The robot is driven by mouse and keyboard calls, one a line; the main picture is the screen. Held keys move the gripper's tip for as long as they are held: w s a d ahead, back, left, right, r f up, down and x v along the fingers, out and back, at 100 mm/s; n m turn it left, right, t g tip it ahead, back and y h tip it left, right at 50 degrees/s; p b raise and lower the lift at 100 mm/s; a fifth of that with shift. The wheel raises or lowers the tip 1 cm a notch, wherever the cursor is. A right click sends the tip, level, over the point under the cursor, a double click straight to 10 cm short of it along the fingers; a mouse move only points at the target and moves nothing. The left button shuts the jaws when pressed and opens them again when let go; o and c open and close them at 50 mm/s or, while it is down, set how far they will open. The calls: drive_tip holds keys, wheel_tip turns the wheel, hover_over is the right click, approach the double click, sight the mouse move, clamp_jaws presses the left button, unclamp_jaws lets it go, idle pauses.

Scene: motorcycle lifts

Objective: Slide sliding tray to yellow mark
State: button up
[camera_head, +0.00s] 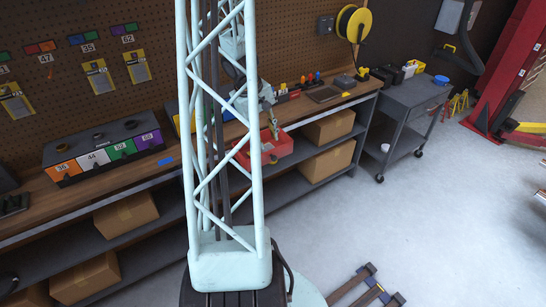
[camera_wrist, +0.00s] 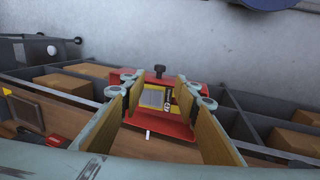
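A red metal unit (camera_head: 272,148) sits at the front edge of the workbench; it looks like the sliding tray. In the wrist view the red unit (camera_wrist: 165,125) shows a grey ribbed plate (camera_wrist: 152,97) and a black knob (camera_wrist: 160,71) at its far side. Yellow (camera_wrist: 181,110) shows on it beside the plate; I cannot tell whether this is the yellow mark. My gripper (camera_wrist: 159,85) is open, its two tan-padded fingers either side of the unit in the picture. In the head view my gripper (camera_head: 273,128) hangs over the unit. Contact cannot be told.
The wooden bench (camera_head: 105,198) carries a row of colored numbered bins (camera_head: 107,157) at left. Cardboard boxes (camera_head: 327,160) fill the lower shelves. A grey cart (camera_head: 409,110) stands at right. My lattice column hides part of the bench. The floor in front is mostly clear.

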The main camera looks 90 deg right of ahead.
sight(273, 156)
drive_tip(key=shift+b+x, duration=1.55)
drive_tip(key=shift+x, duration=4)
drive_tip(key=shift+c, duration=0.3)
clamp_jaws()
